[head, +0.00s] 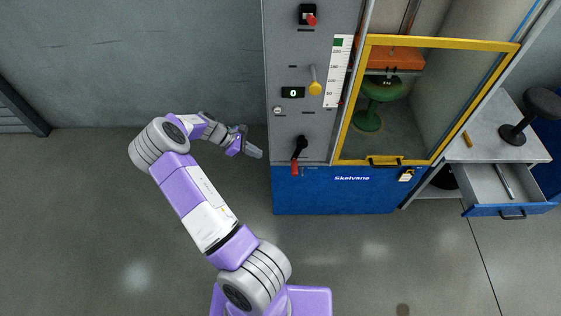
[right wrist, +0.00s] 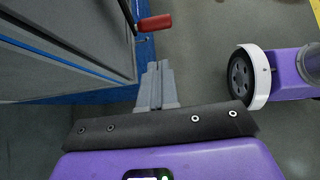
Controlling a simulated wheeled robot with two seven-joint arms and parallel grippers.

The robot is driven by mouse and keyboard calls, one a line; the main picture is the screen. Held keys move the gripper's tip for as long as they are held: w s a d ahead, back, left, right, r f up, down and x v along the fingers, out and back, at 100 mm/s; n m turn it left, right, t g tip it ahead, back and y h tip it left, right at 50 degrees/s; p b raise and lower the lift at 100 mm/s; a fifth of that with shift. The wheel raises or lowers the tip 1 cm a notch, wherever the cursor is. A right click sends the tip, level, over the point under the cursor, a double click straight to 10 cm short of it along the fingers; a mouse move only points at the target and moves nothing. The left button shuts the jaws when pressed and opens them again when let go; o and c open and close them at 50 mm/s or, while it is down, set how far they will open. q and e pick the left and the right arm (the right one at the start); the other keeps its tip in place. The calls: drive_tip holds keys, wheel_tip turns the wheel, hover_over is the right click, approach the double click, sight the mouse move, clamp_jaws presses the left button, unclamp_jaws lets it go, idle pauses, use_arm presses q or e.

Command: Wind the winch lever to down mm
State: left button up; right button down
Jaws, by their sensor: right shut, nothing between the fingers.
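A black crank lever with a red grip (head: 296,160) is on the lower part of the grey machine panel, its grip hanging down. The red grip also shows in the right wrist view (right wrist: 154,23), beyond my fingertips. My right gripper (head: 257,153) is shut and empty, left of the crank and apart from it; its closed fingers show in the right wrist view (right wrist: 155,72). A white scale strip (head: 339,72) with a green top is on the panel, beside a lever with a yellow knob (head: 315,88). A small display (head: 293,92) reads 0. My left gripper is not in view.
A red knob (head: 311,20) is at the panel's top. A workbench (head: 480,150) with an open drawer (head: 500,190) stands at right. Floor left of the machine is clear.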

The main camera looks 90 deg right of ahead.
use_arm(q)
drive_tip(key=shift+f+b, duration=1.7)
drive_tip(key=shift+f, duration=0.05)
use_arm(e)
drive_tip(key=x, duration=1.4)
drive_tip(key=shift+s+r, duration=0.3)
drive_tip(key=shift+r, duration=0.05)
drive_tip(key=shift+d, duration=0.1)
